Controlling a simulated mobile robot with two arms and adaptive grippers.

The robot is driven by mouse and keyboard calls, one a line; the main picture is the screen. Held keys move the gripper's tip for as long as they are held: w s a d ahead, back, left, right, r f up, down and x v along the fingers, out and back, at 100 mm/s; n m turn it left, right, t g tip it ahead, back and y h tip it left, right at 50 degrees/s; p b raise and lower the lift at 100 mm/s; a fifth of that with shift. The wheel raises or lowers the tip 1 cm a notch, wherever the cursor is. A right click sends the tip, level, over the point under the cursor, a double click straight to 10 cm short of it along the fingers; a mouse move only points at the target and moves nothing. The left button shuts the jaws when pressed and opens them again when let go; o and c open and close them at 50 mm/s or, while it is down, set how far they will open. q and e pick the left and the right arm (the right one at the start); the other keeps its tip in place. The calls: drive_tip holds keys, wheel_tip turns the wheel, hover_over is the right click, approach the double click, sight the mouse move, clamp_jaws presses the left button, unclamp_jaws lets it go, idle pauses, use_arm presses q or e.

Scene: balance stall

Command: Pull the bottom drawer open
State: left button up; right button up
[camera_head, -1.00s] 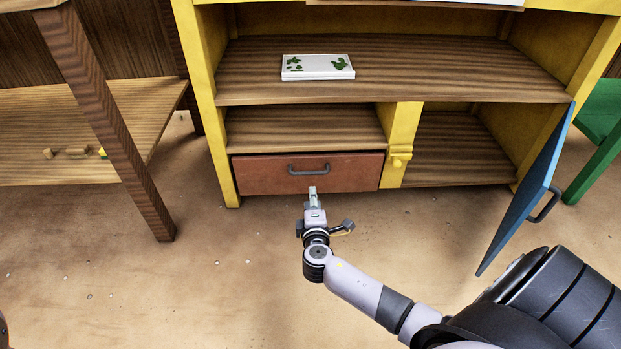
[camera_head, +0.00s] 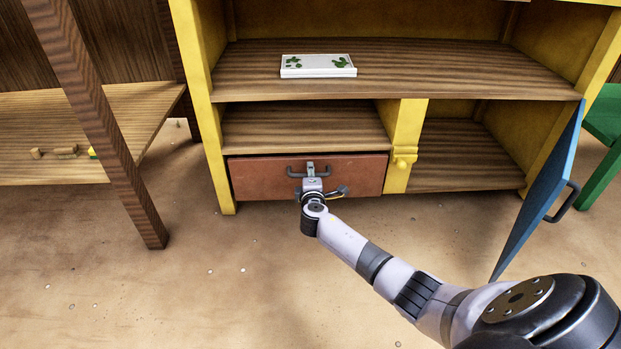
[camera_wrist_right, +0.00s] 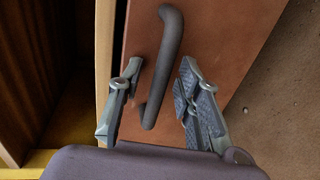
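The bottom drawer (camera_head: 250,176) has a reddish-brown front and looks shut, low on the left of the yellow cabinet. Its dark grey bar handle (camera_head: 296,172) is on the upper middle of the front. My right gripper (camera_head: 310,168) is at the handle. In the right wrist view the gripper (camera_wrist_right: 155,100) is open, with one finger on each side of the lower part of the handle (camera_wrist_right: 170,40). Both fingers look apart from the bar. My left gripper is not in view.
A blue door (camera_head: 540,190) stands open at the right of the cabinet. A white box with green leaf marks (camera_head: 318,66) lies on the shelf above. A wooden table leg (camera_head: 110,140) stands at left. The floor before the drawer is clear apart from my arm.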

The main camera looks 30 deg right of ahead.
clamp_jaws()
idle(0.3)
idle(0.6)
